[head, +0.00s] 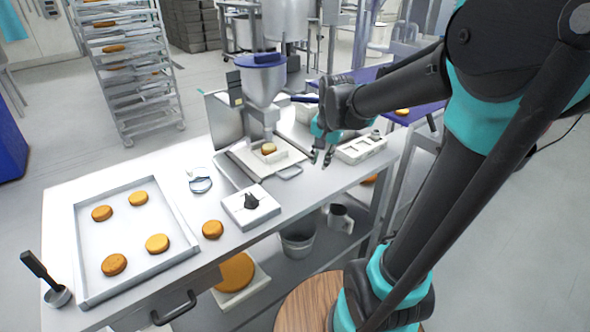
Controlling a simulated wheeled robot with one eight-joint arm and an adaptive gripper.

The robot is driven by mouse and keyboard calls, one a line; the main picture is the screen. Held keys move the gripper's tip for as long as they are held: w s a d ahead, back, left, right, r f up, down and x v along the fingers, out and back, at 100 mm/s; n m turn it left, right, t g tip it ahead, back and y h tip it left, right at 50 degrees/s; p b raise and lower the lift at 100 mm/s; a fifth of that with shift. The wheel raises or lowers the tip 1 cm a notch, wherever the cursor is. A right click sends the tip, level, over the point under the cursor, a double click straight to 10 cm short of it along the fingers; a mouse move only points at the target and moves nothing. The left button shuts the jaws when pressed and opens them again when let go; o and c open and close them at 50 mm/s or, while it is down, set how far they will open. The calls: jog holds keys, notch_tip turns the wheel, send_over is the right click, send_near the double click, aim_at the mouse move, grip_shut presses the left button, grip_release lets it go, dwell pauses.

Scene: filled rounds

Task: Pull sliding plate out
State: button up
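The sliding plate (242,163) is a pale flat tray under the depositing machine (262,85), near the back middle of the table. A small metal handle (290,173) is at its front right end. A filled round (268,148) sits in a white holder on the plate, below the machine's spout. My gripper (321,161) points down to the right of the handle, apart from it. Its fingers look parted with nothing between them, though they are small in the view.
A metal tray (84,245) with several golden rounds lies at the left. A loose round (212,229) and a white block with a dark knob (250,207) stand nearer the front edge. A white slotted block (361,149) is right of my gripper. A scoop (57,294) lies at the front left.

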jog(key=w+a+r+m+g, duration=0.1)
jog(key=w+a+r+m, duration=0.35)
jog(key=w+r, duration=0.2)
send_near(295, 173)
jog(key=f, duration=0.2)
jog(key=w+f, duration=0.1)
jog(key=f, duration=0.4)
jog(key=shift+w+a+f, duration=0.25)
jog(key=shift+a+f, duration=0.1)
grip_shut()
